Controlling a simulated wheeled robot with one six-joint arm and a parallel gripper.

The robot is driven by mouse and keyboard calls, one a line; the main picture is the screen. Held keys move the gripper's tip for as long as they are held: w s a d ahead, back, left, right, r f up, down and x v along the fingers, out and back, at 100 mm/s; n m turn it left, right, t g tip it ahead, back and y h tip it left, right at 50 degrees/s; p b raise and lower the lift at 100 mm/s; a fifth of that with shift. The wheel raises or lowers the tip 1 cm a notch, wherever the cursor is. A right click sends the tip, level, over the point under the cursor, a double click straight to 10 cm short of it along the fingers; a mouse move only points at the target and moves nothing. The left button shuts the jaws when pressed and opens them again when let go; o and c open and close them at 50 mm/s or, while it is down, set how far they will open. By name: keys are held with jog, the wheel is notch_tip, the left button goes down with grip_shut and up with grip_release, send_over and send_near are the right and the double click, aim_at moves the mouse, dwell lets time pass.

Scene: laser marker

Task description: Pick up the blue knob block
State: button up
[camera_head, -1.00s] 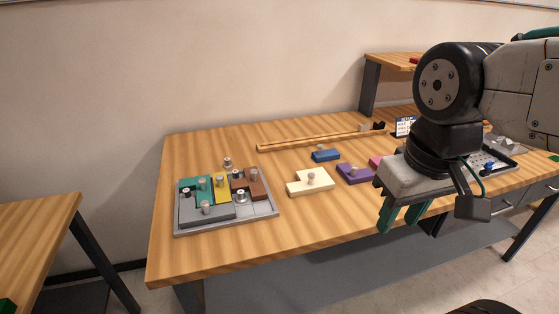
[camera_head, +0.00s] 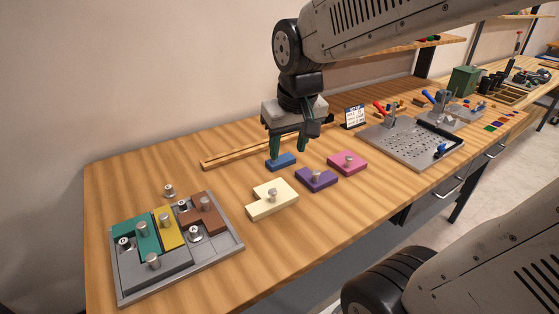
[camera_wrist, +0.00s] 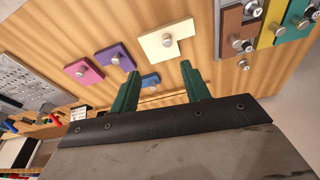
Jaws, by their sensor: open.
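The blue knob block (camera_head: 281,162) lies on the wooden table, behind the purple block. My gripper (camera_head: 289,150) is over it in the head view, its green fingers pointing down and apart. The fingers hide part of the block and its knob in that view. In the wrist view the blue block (camera_wrist: 150,80) shows between the two green fingers (camera_wrist: 160,80), closer to the left finger and partly beside it. Nothing is held. The exact height of the fingertips above the block is hard to tell.
Purple (camera_head: 317,180), pink (camera_head: 347,162) and cream (camera_head: 272,199) knob blocks lie in front. A grey puzzle tray (camera_head: 236,246) with several blocks is at left. A wooden strip (camera_head: 228,157) lies behind. A perforated metal plate (camera_head: 407,147) is at right.

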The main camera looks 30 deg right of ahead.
jog(key=w+d+f+m+t, duration=0.1)
jog(key=w+d+f, duration=0.3)
jog(key=w, duration=0.4)
jog(key=w+d+f+m, duration=0.1)
jog(key=w+d+f, duration=0.3)
jog(key=w, duration=0.5)
send_over(281, 158)
jog(key=s+a, duration=0.1)
jog(key=a, duration=0.2)
jog(key=shift+h, duration=0.4)
notch_tip(281, 158, down, 7)
jog(key=shift+s+f, duration=0.1)
jog(key=shift+f, duration=0.1)
jog(key=shift+t, duration=0.3)
grip_shut()
